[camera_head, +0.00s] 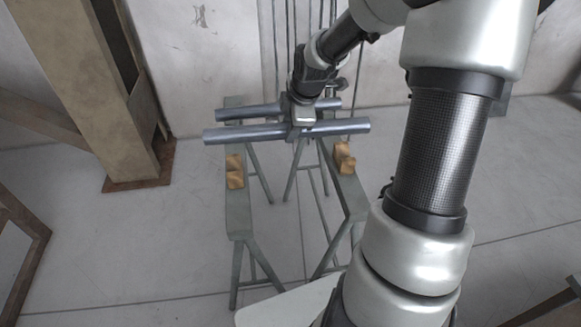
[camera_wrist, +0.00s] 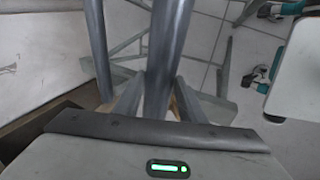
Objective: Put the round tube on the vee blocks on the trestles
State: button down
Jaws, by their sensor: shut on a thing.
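A long blue-grey round tube (camera_head: 240,134) lies crosswise in the head view, with my gripper (camera_head: 300,128) shut on it near its middle. The tube looks nearly level and appears above the trestles, though its exact height is hard to tell. It shows large in the wrist view (camera_wrist: 171,40). Two pale wooden vee blocks stand nearer the camera: the left block (camera_head: 235,172) on the left trestle (camera_head: 238,212) and the right block (camera_head: 344,158) on the right trestle (camera_head: 349,195). Both are empty. My gripper hides part of the tube's middle.
A second similar tube (camera_head: 238,113) lies behind the held one, across the far ends of the trestles; it also shows in the wrist view (camera_wrist: 97,45). A brown steel column (camera_head: 85,80) stands at left. The wall is close behind. Floor right of the trestles is open.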

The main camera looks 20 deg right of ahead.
aim_at(302, 134)
jog(key=shift+w+d+f, duration=0.1)
jog(key=shift+w+d, duration=0.15)
jog(key=shift+d, duration=0.05)
jog(key=shift+d+f+n, duration=0.1)
jog(key=shift+f+n, duration=0.2)
notch_tip(302, 134, down, 9)
jog(key=b, duration=0.3)
jog(key=shift+f, duration=0.2)
jog(key=c, duration=1.2)
grip_release()
jog(key=shift+o, duration=0.2)
jog(key=p+v, duration=0.4)
jog(key=v, duration=0.8)
jog(key=shift+d, duration=0.1)
